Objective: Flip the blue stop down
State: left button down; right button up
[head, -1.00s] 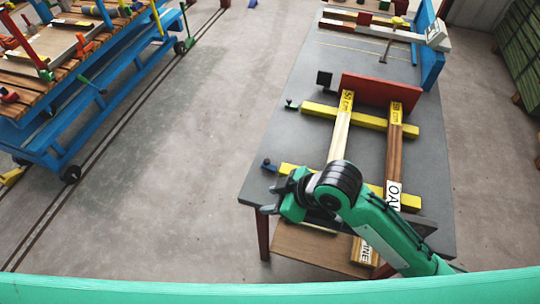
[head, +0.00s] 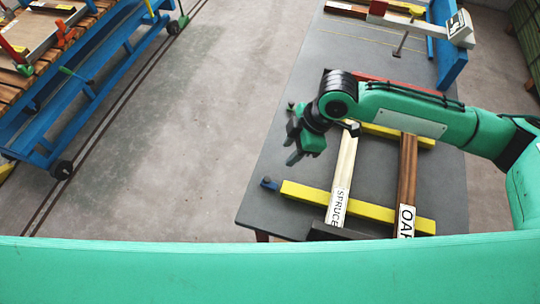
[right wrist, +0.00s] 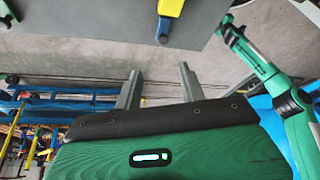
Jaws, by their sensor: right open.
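The blue stop (head: 270,184) sits at the left end of the near yellow bar (head: 300,192), at the table's left edge. Whether it is up or down is too small to tell. The right wrist view shows the blue stop (right wrist: 163,30) past the fingers, clear of them. My right gripper (head: 291,146) is open and empty, above the table's left edge, farther back than the blue stop. Its two fingers (right wrist: 160,86) stand apart in the wrist view. A green arm, seemingly my left, shows at the right of that view; its gripper (right wrist: 231,32) is small and unclear.
A spruce board (head: 343,180) and an oak board (head: 406,185) lie across the yellow bars on the grey table (head: 285,218). A blue cart (head: 100,85) stands left across clear floor.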

jog(key=p, duration=0.1)
send_near(267, 179)
jog(key=p+x, duration=0.1)
jog(key=x, duration=0.5)
jog(key=shift+a+f, duration=0.15)
jog(key=shift+f, duration=0.15)
jog(key=shift+a+f, duration=0.1)
jog(key=shift+f, duration=0.25)
jog(key=shift+a+f, duration=0.1)
jog(key=shift+f, duration=0.25)
jog(key=shift+c, duration=0.9)
jog(key=c, duration=0.7)
pick_arm(q)
jog(key=s+r, duration=0.2)
jog(key=s, duration=0.1)
jog(key=shift+s+a+r+p, duration=0.1)
jog(key=shift+s+r+p, duration=0.05)
jog(key=shift+r+p, duration=0.2)
pick_arm(e)
grip_shut()
